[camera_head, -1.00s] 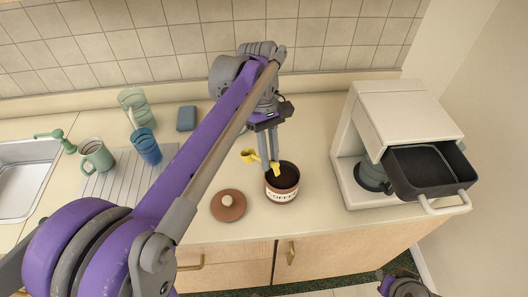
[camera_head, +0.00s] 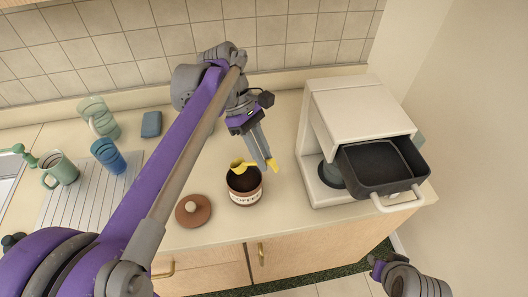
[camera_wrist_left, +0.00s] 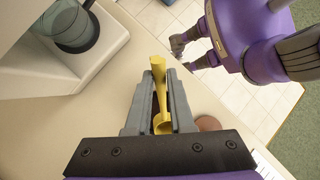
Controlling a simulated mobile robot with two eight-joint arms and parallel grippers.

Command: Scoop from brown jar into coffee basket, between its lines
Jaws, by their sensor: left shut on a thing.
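My left gripper (camera_head: 262,158) is shut on a yellow scoop (camera_head: 238,164), just above and right of the jar. In the left wrist view the scoop (camera_wrist_left: 160,95) lies between the two fingers. Its round bowl is on the jar's side; its contents cannot be made out. The brown coffee jar (camera_head: 244,198) stands open on the counter, dark inside. The dark coffee basket (camera_head: 382,182) is pulled out of the white coffee machine at right, its white handle in front. Its lines cannot be made out. My right gripper (camera_head: 376,268) is low at the bottom right, its fingers unclear.
A brown lid (camera_head: 193,211) lies left of the jar. The white machine (camera_head: 350,105) stands at the right, with a dark carafe (camera_head: 331,174) under it. Green and blue cups (camera_head: 108,156) stand at the left. Counter between jar and machine is clear.

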